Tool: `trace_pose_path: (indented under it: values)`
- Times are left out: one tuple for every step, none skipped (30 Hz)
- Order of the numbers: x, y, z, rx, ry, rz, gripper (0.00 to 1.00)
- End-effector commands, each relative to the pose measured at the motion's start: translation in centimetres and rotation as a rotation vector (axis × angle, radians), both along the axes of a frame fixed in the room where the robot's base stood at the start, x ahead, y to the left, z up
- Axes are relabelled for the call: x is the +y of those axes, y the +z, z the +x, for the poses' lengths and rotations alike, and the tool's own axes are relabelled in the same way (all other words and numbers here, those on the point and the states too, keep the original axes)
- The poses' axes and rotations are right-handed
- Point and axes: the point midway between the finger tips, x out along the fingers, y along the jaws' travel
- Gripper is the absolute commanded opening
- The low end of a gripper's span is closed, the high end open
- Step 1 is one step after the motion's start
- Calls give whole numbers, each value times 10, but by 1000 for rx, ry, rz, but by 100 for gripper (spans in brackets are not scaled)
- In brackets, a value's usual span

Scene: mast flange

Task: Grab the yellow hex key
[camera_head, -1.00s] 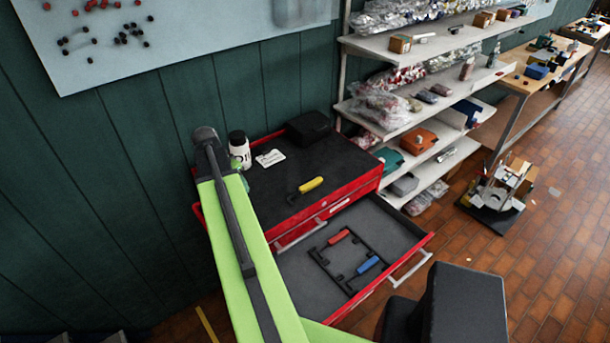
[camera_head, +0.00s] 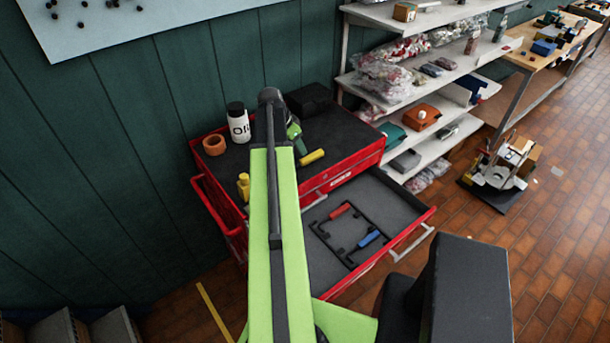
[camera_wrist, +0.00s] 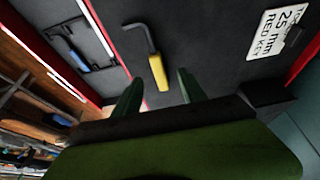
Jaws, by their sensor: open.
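The yellow hex key (camera_head: 312,157) lies on the black top of the red tool cabinet, near its front edge. In the wrist view the hex key (camera_wrist: 158,72) shows its yellow handle toward me and its dark bent shaft pointing away. My gripper (camera_wrist: 160,77) is open and empty. Its two green fingers stand on either side of the handle's near end in that picture; I cannot tell the height gap. In the head view my gripper (camera_head: 298,138) is just left of and behind the key, partly hidden by my arm.
The open drawer (camera_head: 390,200) holds a red-handled key (camera_head: 341,210) and a blue-handled key (camera_head: 369,238) in a black frame. A white bottle (camera_head: 239,125), an orange tape roll (camera_head: 214,144) and a yellow bottle (camera_head: 243,186) stand left.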

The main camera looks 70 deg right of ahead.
Motion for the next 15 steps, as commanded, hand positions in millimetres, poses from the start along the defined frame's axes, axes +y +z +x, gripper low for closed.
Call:
trace_pose_path:
  values:
    - [-4, -20, -2, 0, -1, 0, 49]
    - [-6, -24, -3, 0, -1, 0, 49]
    - [-7, -27, -4, 0, -1, 0, 49]
    - [-8, -28, -5, 0, -1, 0, 49]
    - [-9, -27, -6, 0, -1, 0, 49]
    - [-9, -26, -6, 0, -1, 0, 49]
    - [-9, -25, -6, -1, -1, 1, 49]
    - [-9, -25, -6, 0, -1, 0, 49]
    - [-9, -27, -7, -1, -1, 1, 49]
    - [-10, -29, -7, -1, -1, 1, 49]
    - [-11, -32, -8, 0, -1, 1, 49]
    - [-12, -38, -10, 0, -2, 1, 49]
    - [-13, -43, -12, 0, -2, 1, 49]
    - [-15, -48, -13, 0, -2, 1, 49]
    - [-17, -56, -16, 0, -1, 1, 49]
